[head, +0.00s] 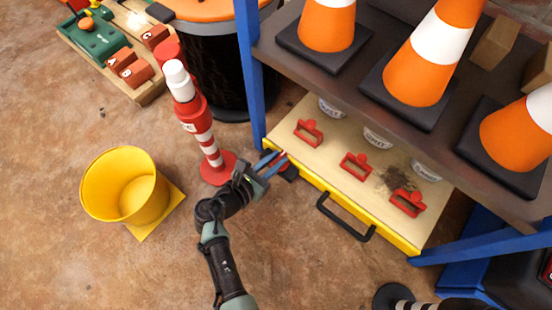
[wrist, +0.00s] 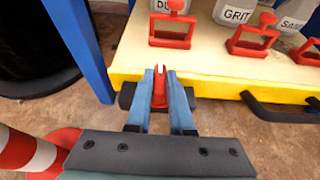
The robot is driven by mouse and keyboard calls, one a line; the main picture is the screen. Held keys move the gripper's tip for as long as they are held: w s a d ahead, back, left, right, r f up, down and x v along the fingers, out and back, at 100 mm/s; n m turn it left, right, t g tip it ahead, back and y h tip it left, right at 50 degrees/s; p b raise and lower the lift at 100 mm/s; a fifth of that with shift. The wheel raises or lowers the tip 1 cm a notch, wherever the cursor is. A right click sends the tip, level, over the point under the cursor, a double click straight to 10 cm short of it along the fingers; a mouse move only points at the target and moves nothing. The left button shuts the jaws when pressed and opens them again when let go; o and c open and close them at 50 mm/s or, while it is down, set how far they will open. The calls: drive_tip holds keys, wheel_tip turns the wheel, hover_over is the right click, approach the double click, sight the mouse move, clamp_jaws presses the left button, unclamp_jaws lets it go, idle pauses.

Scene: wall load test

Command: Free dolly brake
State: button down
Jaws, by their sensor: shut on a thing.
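The dolly (head: 318,163) is a pale board with a yellow front edge, low under the shelf. It also shows in the wrist view (wrist: 210,70). A red brake lever (wrist: 159,90) sticks out at its left front corner, beside a dark wheel (wrist: 126,94). My gripper (wrist: 160,74) has its two blue fingers closed around the lever, one on each side. In the head view my gripper (head: 271,162) is at that corner, and the lever is mostly hidden by the fingers.
A red-and-white post (head: 207,143) stands just left of my gripper, with a yellow bucket (head: 125,187) further left. A blue shelf leg (head: 248,75) rises close behind. The dolly has a black handle (head: 345,219) and red frames (head: 356,166). Cones (head: 326,25) stand on the shelf above.

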drive_tip(key=shift+w+r, duration=0.15)
idle(0.3)
drive_tip(key=c, duration=0.8)
unclamp_jaws()
drive_tip(key=p+v, duration=0.8)
drive_tip(key=v, duration=0.5)
